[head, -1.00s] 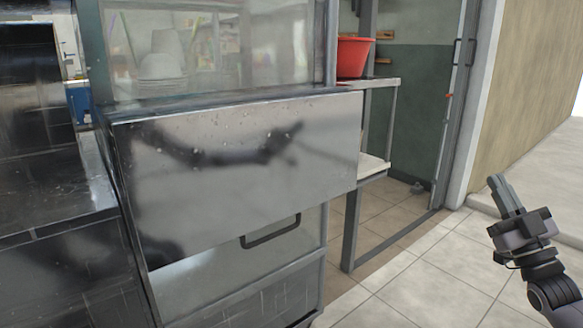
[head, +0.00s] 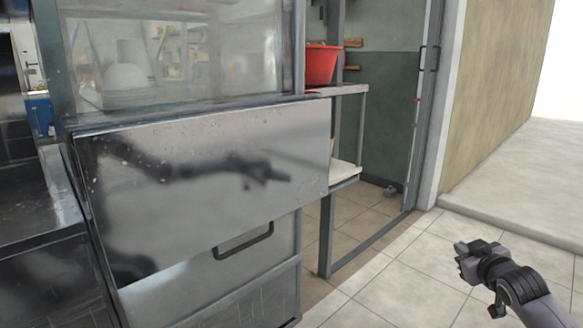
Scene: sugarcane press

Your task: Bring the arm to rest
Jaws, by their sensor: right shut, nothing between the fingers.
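My right gripper (head: 466,252) is at the lower right of the head view, above the tiled floor. It is shut and empty, and it points left and slightly up in the picture. It stands apart from the metal press cabinet (head: 210,165) on the left. A blurred reflection of an arm shows in the cabinet's shiny front panel. My left gripper is not in view.
The cabinet has a black handle (head: 243,241) below its panel and a glass window above. A red basin (head: 321,65) stands on a shelf rack (head: 345,89) behind it. A door frame (head: 436,100) and beige wall (head: 495,85) lie beyond. The tiled floor (head: 390,290) is clear.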

